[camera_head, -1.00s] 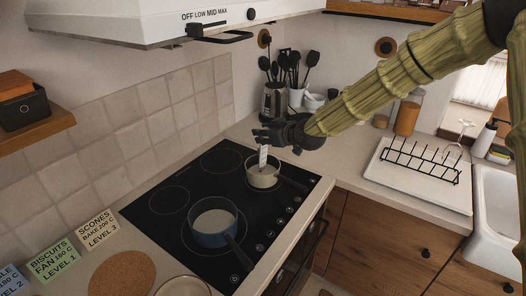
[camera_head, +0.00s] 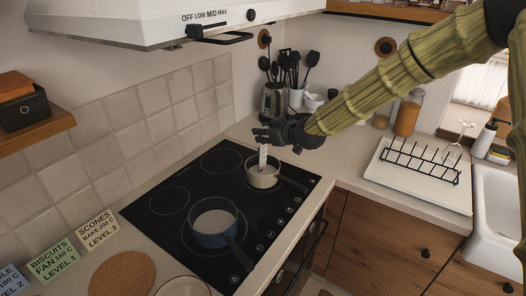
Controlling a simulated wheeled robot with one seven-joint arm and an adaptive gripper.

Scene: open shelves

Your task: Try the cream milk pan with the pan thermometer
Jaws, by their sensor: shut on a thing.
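The cream milk pan (camera_head: 263,180) stands on the far right zone of the black hob, with its dark handle pointing right toward the front edge. My gripper (camera_head: 265,142) is above the pan, shut on the pan thermometer (camera_head: 263,158). The thermometer is a pale upright strip with small markings. Its lower end is at or inside the pan's opening; I cannot tell whether it touches the contents. The gripper's fingers hide its top.
A blue pan (camera_head: 213,226) with pale contents stands on the near zone of the hob (camera_head: 168,199). A utensil pot (camera_head: 274,98) stands behind my gripper. A dish rack (camera_head: 420,162) is on the right counter. The extractor hood (camera_head: 150,25) overhangs at upper left.

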